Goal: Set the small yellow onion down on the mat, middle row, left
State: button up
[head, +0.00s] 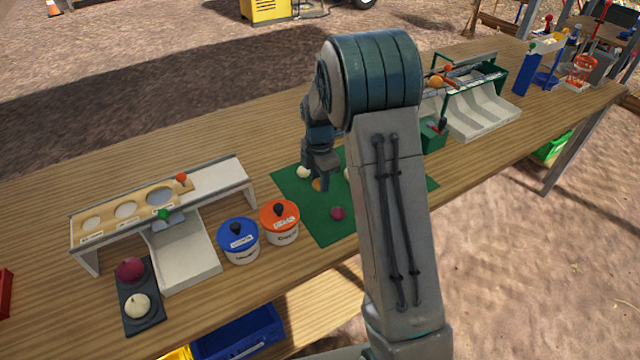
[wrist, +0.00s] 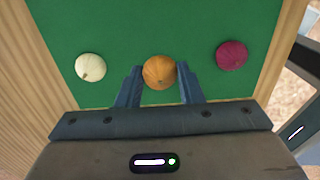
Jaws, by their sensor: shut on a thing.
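The small yellow onion (wrist: 159,72) is orange-brown and sits between the fingers of my gripper (wrist: 160,88) in the wrist view. My gripper is shut on it, over the green mat (wrist: 190,25). Whether the onion touches the mat is hard to tell. In the head view, my gripper (head: 321,184) hangs over the mat (head: 320,225) with the onion (head: 318,185) partly hidden at its tips. A white onion (wrist: 90,67) lies left of it in the wrist view, and a red onion (wrist: 232,55) lies right of it.
A blue-lidded pot (head: 238,240) and an orange-lidded pot (head: 280,221) stand left of the mat. A sorting stand (head: 215,177) and a dark tray (head: 144,322) with two onions are farther left. My arm hides part of the mat's right side.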

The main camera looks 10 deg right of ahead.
jog(key=shift+f, duration=1.35)
jog(key=shift+f, duration=0.2)
jog(key=o, duration=0.9)
jog(key=shift+o, duration=0.2)
jog(key=shift+r, duration=0.1)
